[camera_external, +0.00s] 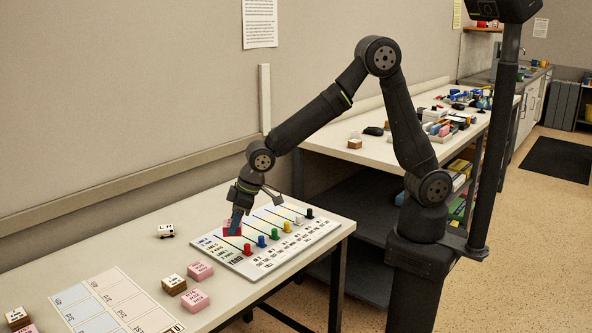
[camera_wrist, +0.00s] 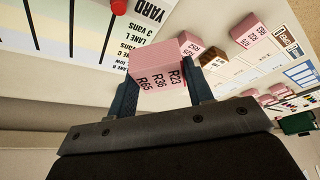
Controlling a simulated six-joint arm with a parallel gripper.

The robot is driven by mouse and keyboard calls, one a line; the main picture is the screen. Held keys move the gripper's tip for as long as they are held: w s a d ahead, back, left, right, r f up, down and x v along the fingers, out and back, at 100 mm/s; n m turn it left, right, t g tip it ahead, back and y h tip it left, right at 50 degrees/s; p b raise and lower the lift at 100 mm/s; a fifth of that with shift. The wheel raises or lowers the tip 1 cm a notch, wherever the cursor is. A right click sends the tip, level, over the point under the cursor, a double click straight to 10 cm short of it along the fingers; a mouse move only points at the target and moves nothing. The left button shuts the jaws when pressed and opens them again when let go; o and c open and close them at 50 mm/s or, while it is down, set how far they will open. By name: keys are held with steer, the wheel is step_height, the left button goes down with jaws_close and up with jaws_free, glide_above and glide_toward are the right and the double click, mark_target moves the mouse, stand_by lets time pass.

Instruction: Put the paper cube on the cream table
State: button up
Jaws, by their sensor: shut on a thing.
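A pink cube (camera_wrist: 157,77) printed with R23, R36 and R65 sits between the two fingers of my gripper (camera_wrist: 162,88) in the wrist view. I take it for the paper cube. In the external view my gripper (camera_external: 236,222) points down over the back left part of the yard board. The held cube (camera_external: 229,231) shows there as a reddish patch, partly hidden by the fingers. I cannot tell whether it touches the board. The cream table (camera_external: 100,256) lies under the board and extends to the left and front.
The yard board (camera_external: 238,262) carries several coloured pegs. Two pink cubes (camera_external: 199,271) (camera_external: 194,301) and a brown-and-white block (camera_external: 174,285) stand left of it. A printed card (camera_external: 108,300) is at the front. Bare tabletop lies between them.

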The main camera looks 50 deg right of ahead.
steer(key=s+a+f, duration=0.2)
steer(key=a, duration=0.1)
steer(key=s+a+f, duration=0.1)
steer(key=a+f, duration=0.1)
steer(key=a, duration=0.2)
steer(key=s+a+f, duration=0.2)
steer(key=a+f, duration=0.1)
steer(key=shift+s+a, duration=0.15)
steer(key=shift+s, duration=0.15)
steer(key=shift+s+a+f, duration=0.1)
steer(key=shift+f, duration=1.9)
steer(key=shift+f, duration=0.15)
steer(key=o, duration=1)
steer(key=v, duration=1.2)
